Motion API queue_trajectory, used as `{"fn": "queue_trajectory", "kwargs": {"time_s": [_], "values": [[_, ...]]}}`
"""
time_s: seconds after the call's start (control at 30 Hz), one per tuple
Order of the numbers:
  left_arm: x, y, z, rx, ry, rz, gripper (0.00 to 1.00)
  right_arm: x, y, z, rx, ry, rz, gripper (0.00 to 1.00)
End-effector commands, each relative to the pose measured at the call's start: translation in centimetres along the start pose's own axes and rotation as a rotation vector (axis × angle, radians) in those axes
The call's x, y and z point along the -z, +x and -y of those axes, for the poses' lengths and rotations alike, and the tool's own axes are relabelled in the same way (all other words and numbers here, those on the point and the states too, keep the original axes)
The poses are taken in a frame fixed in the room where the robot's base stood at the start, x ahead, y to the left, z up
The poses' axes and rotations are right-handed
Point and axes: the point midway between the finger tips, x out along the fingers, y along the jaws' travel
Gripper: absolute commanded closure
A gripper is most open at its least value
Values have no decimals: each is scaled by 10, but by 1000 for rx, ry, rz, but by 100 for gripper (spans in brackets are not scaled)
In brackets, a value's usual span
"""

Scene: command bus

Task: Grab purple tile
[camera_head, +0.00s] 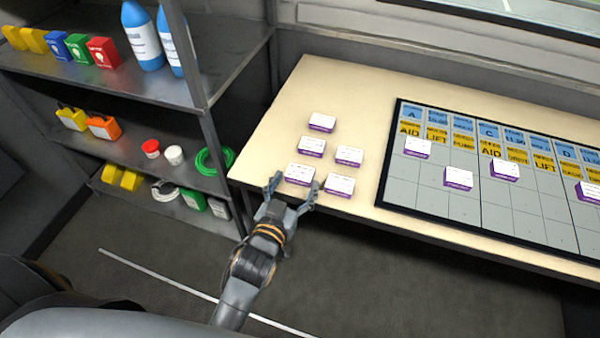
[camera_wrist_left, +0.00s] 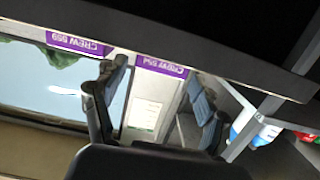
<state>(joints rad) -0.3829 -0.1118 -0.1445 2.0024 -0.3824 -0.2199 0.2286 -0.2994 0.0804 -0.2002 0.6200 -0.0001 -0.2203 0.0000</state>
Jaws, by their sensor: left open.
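My left gripper (camera_head: 293,182) is open at the table's near left edge, seen in the head view. Its two fingers stand on either side of a purple tile with a white top (camera_head: 300,173); I cannot tell whether they touch it. Other purple tiles lie close by, at the right (camera_head: 339,186) and farther back (camera_head: 311,146). My right gripper is out of view.
A dark-framed board (camera_head: 405,193) with blue and yellow labels holds several purple tiles at the right. A metal shelf (camera_head: 228,72) with bottles, boxes and a green cable stands left of the table. The table's back left (camera_head: 300,85) is clear.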

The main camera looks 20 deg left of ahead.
Motion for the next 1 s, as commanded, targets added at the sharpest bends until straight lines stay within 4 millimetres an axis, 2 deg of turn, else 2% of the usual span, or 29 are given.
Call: {"fn": "queue_trajectory", "kwargs": {"time_s": [0.23,0.37,0.57,0.8,1.0], "values": [[0,37,2,1,1,-2,28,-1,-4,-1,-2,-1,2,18],[-1,44,2,1,1,-1,28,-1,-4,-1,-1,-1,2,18],[-2,44,2,1,1,-1,28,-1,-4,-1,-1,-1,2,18],[-2,44,2,1,1,-1,72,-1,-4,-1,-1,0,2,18],[-1,44,2,0,0,-1,72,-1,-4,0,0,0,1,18]]}}
